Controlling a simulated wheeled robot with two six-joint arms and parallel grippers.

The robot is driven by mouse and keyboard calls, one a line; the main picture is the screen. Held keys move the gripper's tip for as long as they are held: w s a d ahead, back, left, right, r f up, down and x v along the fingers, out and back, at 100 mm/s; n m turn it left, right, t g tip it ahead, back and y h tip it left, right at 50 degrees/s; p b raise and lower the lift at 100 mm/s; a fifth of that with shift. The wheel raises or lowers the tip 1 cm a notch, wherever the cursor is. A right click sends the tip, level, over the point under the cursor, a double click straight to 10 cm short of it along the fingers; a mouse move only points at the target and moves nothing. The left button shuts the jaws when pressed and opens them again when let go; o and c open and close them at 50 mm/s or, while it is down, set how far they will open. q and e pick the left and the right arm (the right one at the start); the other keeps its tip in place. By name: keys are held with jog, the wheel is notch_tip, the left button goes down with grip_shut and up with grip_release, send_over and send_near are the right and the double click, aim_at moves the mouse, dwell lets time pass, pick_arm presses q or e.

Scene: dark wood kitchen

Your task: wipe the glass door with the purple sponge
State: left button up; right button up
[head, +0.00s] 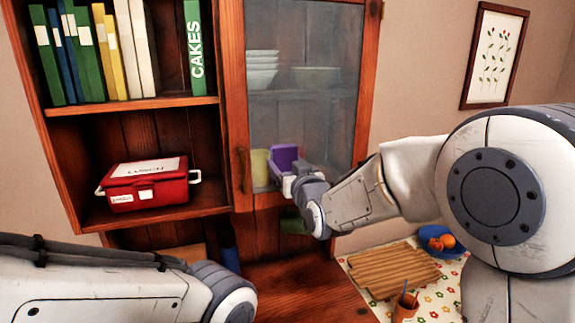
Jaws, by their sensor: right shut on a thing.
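The glass door (300,110) is a wood-framed pane on the wall cabinet, with a handle (241,170) on its left side. It looks closed. The purple sponge (284,157) is at the lower part of the glass. My right gripper (285,178) is shut on the sponge and holds it up at the pane. I cannot tell whether the sponge presses on the glass. My left arm comes in at the lower left, and its gripper is not visible.
Bowls (262,70) and a yellowish cup (260,168) show behind the glass. Open shelves at left hold books (100,55) and a red lunch box (148,185). Below right are a wooden board (392,268), a blue fruit bowl (440,240) and a brown pot (405,308).

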jog(key=shift+x, duration=1)
dwell(0.5)
